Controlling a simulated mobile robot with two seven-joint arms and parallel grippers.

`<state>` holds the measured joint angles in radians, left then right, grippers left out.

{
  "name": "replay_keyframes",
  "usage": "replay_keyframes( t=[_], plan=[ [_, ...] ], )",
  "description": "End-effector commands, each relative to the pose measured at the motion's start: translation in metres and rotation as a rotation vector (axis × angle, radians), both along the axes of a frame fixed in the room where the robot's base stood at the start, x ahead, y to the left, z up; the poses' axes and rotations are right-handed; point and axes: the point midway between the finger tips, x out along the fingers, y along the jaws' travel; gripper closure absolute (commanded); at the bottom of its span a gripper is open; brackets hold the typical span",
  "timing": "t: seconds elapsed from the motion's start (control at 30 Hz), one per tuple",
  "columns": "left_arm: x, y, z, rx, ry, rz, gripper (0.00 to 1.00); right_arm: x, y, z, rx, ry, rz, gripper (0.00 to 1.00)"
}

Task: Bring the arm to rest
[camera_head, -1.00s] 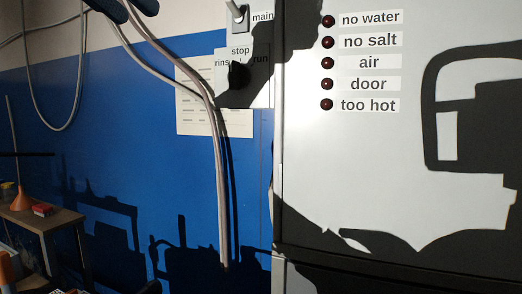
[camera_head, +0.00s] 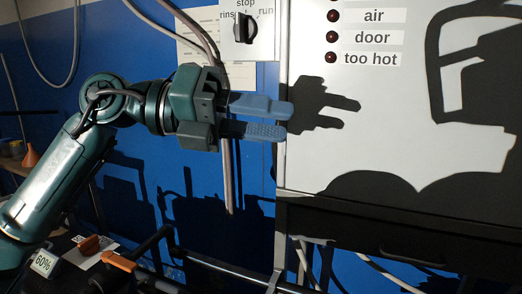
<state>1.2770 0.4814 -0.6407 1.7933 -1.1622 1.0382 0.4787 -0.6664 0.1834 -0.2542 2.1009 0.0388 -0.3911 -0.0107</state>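My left arm comes in from the left in the head view. Its gripper (camera_head: 290,120) is open and empty, with two blue fingers parallel and a gap between them. It points right, in front of the blue wall and the left edge of the white cabinet (camera_head: 400,110). The gripper's shadow falls on the cabinet front. Whether the fingers touch the cabinet cannot be told, but the offset shadow suggests a gap. My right gripper is not in view.
A black rotary knob (camera_head: 244,28) marked rins, stop and run is above the gripper. Red lamps (camera_head: 331,57) line the cabinet. Hoses (camera_head: 228,170) hang behind the gripper.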

Motion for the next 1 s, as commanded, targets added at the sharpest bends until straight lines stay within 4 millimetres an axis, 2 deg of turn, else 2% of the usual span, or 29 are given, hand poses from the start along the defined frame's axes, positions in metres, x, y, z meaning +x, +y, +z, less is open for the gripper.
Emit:
replay_keyframes(
  t=[0.03,0.17,0.27,0.37,0.47,0.57,0.6,0.67,0.73,0.8,0.87,0.9,1.0],
  plan=[
    [0.001,-0.003,-0.012,-0.097,0.096,-0.031,0.65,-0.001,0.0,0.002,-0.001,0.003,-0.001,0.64],
    [0.008,-0.002,-0.034,-0.351,0.326,-0.058,0.65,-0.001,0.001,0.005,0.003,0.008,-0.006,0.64],
    [0.02,0.008,-0.055,-0.543,0.512,-0.028,0.65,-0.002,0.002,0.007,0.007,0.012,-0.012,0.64],
    [0.036,0.023,-0.084,-0.726,0.707,0.042,0.65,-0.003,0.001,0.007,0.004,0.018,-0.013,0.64],
    [0.053,0.042,-0.125,-0.893,0.907,0.151,0.65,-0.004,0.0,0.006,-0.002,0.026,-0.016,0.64],
    [0.064,0.063,-0.178,-1.039,1.112,0.296,0.65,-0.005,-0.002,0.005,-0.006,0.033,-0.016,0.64],
    [0.065,0.072,-0.202,-1.089,1.195,0.362,0.65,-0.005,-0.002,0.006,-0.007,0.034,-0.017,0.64],
    [0.064,0.085,-0.242,-1.157,1.321,0.471,0.65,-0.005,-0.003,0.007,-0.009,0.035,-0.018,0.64],
    [0.055,0.099,-0.292,-1.222,1.468,0.611,0.65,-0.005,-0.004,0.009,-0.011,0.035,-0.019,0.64],
    [0.039,0.113,-0.341,-1.267,1.609,0.757,0.65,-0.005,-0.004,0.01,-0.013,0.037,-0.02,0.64],
    [0.019,0.122,-0.382,-1.291,1.726,0.883,0.65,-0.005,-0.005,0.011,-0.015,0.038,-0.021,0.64],
    [0.004,0.128,-0.407,-1.3,1.797,0.965,0.65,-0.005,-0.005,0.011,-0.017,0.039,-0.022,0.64],
    [-0.038,0.138,-0.461,-1.301,1.96,1.153,0.65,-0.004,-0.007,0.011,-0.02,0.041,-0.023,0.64]
  ],
)
